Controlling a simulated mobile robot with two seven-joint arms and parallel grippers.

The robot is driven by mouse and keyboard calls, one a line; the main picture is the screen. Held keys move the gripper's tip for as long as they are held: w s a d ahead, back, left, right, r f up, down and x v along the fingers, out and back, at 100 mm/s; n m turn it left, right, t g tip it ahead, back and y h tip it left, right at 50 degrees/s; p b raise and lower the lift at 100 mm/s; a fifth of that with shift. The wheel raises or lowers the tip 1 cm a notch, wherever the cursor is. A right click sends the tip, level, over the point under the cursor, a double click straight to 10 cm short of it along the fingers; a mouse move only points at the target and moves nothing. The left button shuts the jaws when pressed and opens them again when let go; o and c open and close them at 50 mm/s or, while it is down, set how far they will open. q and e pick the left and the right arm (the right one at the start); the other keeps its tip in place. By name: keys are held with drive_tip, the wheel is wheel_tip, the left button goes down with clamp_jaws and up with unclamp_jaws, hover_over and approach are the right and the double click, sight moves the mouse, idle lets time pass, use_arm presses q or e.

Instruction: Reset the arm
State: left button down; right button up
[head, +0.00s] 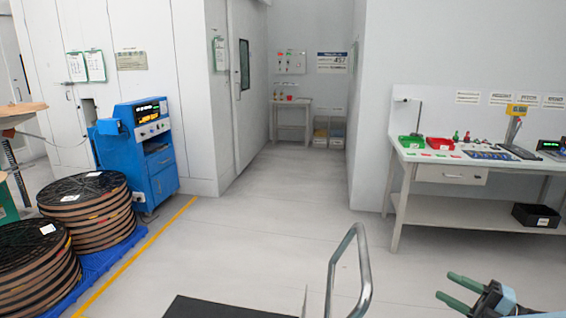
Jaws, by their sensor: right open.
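My right gripper (445,285) shows at the lower right edge, with its two green fingers spread apart and nothing between them. It is over bare floor, in front of the workbench and apart from it. Its arm comes in from the right and is mostly cut off by the frame. My left gripper and left arm are not in the picture.
A workbench (430,207) with trays and tools stands at right. A blue machine (160,175) and stacked reels (88,205) on a blue pallet (95,280) stand left. A curved metal rail (365,260) rises at bottom centre. The middle floor (270,215) is clear.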

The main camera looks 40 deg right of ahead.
drive_tip(key=a+f+m+g+h+p, duration=0.35)
drive_tip(key=a+f+m+h, duration=0.25)
drive_tip(key=a+f+m, duration=0.95)
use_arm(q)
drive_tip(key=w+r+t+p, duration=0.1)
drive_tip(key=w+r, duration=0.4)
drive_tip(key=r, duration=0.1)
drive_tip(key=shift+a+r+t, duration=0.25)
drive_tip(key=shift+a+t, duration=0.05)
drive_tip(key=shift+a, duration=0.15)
use_arm(e)
drive_tip(key=s+a+f+g, duration=0.2)
drive_tip(key=a, duration=0.7)
drive_tip(key=s+a+f+m+g+y, duration=0.1)
drive_tip(key=s+a+f+g, duration=0.1)
drive_tip(key=a, duration=0.6)
drive_tip(key=s+a+f+m+g+y, duration=0.1)
drive_tip(key=s+a+f+g, duration=0.1)
drive_tip(key=a, duration=0.7)
drive_tip(key=shift+a+f+g, duration=0.3)
drive_tip(key=shift+f+g, duration=0.15)
drive_tip(key=shift+f, duration=0.3)
drive_tip(key=shift+m, duration=0.25)
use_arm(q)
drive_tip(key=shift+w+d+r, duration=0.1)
